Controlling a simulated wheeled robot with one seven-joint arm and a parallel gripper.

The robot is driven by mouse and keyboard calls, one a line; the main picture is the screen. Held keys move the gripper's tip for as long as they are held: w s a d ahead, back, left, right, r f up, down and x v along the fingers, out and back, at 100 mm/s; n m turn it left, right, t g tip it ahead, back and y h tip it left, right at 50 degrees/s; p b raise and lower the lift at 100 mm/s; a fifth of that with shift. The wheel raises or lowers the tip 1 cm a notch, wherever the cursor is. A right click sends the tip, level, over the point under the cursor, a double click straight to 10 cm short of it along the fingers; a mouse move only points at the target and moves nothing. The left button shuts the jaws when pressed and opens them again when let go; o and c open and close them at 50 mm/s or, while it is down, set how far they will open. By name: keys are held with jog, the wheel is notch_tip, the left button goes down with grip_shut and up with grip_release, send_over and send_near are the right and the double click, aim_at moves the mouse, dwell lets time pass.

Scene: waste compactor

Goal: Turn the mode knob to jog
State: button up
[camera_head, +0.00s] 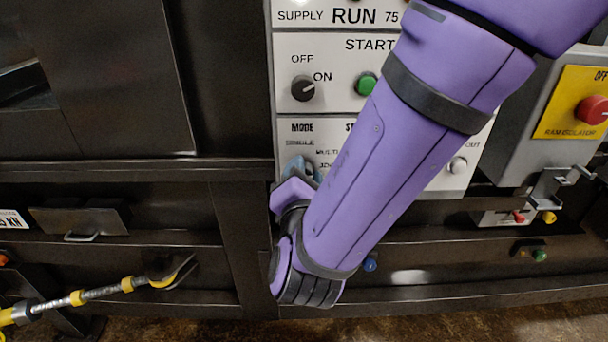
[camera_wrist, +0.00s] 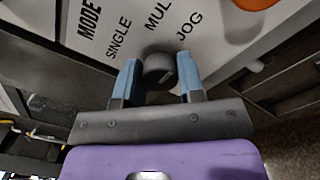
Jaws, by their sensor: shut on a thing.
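The mode knob (camera_wrist: 160,70) is a dark round knob below the labels MODE, SINGLE, MUL and JOG in the wrist view. My gripper (camera_wrist: 161,64) has its two blue fingers on either side of it and is shut on it. I cannot tell for sure which label the knob points to. In the head view my gripper (camera_head: 300,168) is at the lower left of the white control panel (camera_head: 335,75), below the MODE and SINGLE labels. There my fingers and arm hide the knob and part of its labels.
Above are a black OFF/ON knob (camera_head: 303,88) and a green START button (camera_head: 366,84). To the right are a white knob (camera_head: 457,165) and a red RAM ISOLATOR knob (camera_head: 592,110) on a yellow plate. A dark ledge (camera_head: 130,170) runs along the left.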

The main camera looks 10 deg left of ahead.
jog(key=o, duration=0.9)
jog(key=v, duration=1.1)
